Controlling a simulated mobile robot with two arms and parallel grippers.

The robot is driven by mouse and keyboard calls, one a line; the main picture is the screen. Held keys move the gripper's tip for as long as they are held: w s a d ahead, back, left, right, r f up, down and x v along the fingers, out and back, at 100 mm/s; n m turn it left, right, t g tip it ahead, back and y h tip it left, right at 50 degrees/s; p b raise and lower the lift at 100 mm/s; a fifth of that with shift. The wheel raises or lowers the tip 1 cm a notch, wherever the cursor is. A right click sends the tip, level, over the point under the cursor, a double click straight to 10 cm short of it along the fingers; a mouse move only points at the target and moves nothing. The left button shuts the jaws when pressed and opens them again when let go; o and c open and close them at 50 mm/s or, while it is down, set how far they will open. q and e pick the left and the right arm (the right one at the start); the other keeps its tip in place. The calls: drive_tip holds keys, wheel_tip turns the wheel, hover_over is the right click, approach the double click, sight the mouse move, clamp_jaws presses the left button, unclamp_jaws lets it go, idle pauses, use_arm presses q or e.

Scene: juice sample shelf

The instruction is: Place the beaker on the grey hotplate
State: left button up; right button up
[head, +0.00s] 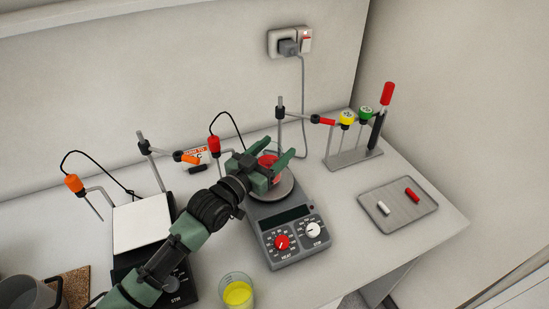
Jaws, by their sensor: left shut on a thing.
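The grey hotplate (288,254) stands in the middle of the bench, with a round top plate (284,190), a red heat knob and a white stir knob. My left gripper (271,163) reaches over the plate from the left and is shut on a clear beaker with red liquid (267,160). The beaker is upright over the back part of the plate. The gripper hides its lower part, so I cannot tell whether it touches the plate. My right gripper is not in view.
A white-topped stirrer (141,227) stands left. A beaker of yellow liquid (238,293) is at the front. A probe stand (280,120) rises behind the hotplate. A rack (352,158) and a grey tray (398,207) with two small bars lie right. Bare bench separates tray and hotplate.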

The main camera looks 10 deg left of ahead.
use_arm(q)
drive_tip(key=shift+f, duration=0.7)
drive_tip(key=shift+w, duration=0.3)
drive_tip(key=shift+s+f, duration=0.15)
drive_tip(key=shift+s, duration=0.1)
drive_tip(key=o, duration=1.6)
drive_tip(key=shift+w, duration=0.1)
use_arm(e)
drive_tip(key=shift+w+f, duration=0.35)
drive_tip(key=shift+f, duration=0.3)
use_arm(q)
drive_tip(key=shift+o, duration=0.2)
drive_tip(key=shift+s+a+r, duration=0.1)
drive_tip(key=shift+s+r, duration=0.1)
drive_tip(key=p+v, duration=0.4)
drive_tip(key=v, duration=0.7)
drive_tip(key=shift+s+a, duration=0.15)
drive_tip(key=shift+s, duration=0.15)
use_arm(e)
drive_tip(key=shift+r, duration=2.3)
